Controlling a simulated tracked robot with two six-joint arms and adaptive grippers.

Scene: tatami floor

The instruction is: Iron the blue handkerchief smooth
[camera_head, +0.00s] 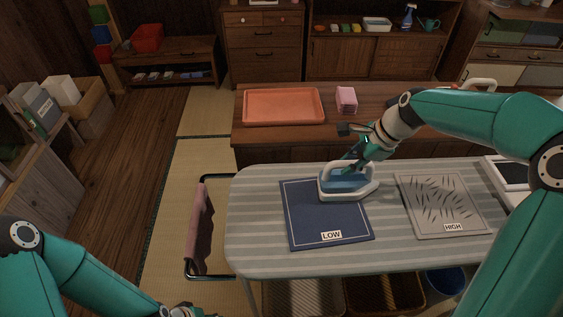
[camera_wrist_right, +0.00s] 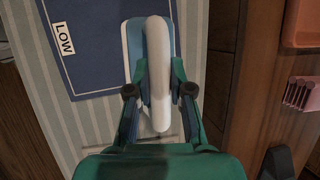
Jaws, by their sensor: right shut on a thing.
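The blue handkerchief (camera_head: 315,222) lies flat on the striped ironing board (camera_head: 255,255), with a thin pale border and a "LOW" label at its front edge. I see no creases on its visible part. The blue and white iron (camera_head: 345,188) is over its far right corner, covering that part; whether its sole touches the cloth is hard to tell. My right gripper (camera_head: 352,165) is shut on the iron's white handle, which also shows in the right wrist view (camera_wrist_right: 157,60). My left gripper (camera_head: 185,310) is barely in view at the bottom edge, its fingers unclear.
A grey creased cloth (camera_head: 438,200) labelled "HIGH" lies right of the handkerchief. A pink cloth (camera_head: 200,228) hangs on a black rail left of the board. Behind, a wooden counter holds an orange tray (camera_head: 284,106) and a pink stack (camera_head: 346,99). Baskets stand under the board.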

